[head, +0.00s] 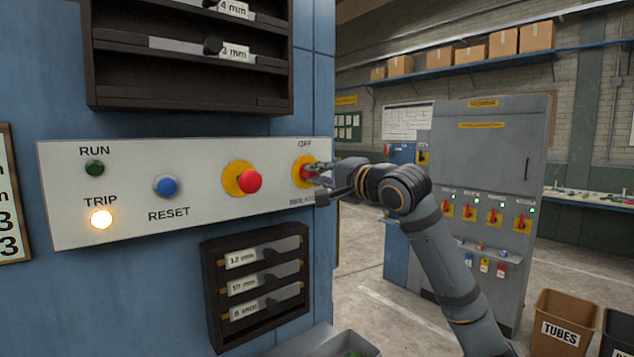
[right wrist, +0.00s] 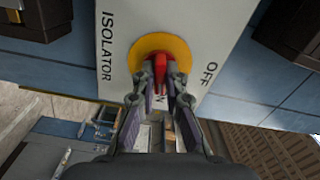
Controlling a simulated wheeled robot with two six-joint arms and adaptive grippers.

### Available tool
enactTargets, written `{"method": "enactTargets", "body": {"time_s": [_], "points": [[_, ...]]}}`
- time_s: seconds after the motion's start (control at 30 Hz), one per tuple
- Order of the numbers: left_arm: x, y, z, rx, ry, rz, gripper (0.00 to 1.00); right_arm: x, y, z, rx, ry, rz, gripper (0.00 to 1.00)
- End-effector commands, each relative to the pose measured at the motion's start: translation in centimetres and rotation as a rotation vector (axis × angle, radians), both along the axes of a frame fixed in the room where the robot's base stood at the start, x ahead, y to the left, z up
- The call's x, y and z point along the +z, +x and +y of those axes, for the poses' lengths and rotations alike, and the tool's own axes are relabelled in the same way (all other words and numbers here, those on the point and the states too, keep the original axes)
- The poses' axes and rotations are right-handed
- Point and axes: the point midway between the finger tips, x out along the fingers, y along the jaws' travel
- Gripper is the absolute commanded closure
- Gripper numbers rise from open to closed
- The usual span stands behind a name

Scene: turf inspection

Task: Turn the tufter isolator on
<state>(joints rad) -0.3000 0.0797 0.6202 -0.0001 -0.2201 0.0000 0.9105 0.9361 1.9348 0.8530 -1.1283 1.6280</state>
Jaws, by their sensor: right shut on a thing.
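The isolator is a red handle (right wrist: 160,67) on a yellow disc (right wrist: 148,44), at the right end of a pale control panel. In the head view, the yellow disc (head: 299,172) sits below the word OFF and above a partly hidden ISOLATOR label. In the right wrist view, the handle points away from OFF, toward a mostly hidden label showing an N. My right gripper (head: 322,174) has its fingers on both sides of the handle and is shut on it, also in the right wrist view (right wrist: 160,88). My left gripper is out of view.
The panel (head: 130,225) also carries a dark green RUN lamp (head: 95,168), a lit TRIP lamp (head: 101,219), a blue RESET button (head: 166,186) and a red stop button (head: 250,181). Racks (head: 209,292) stand above and below. A grey power cabinet (head: 490,145) stands behind.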

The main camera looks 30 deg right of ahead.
Motion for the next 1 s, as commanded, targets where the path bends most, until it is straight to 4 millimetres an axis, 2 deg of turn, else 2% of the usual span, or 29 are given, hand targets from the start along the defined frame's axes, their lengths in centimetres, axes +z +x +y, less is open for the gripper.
{"method": "enactTargets", "body": {"time_s": [0.4, 1.0], "points": [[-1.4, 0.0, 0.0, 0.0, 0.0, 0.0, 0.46, 0.0, 0.0, 0.0, -0.001, 0.206, 0.015, 1.0], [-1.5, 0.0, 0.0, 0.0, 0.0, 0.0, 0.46, 0.0, 0.0, -0.1, -0.002, 0.243, 0.019, 1.0]]}}
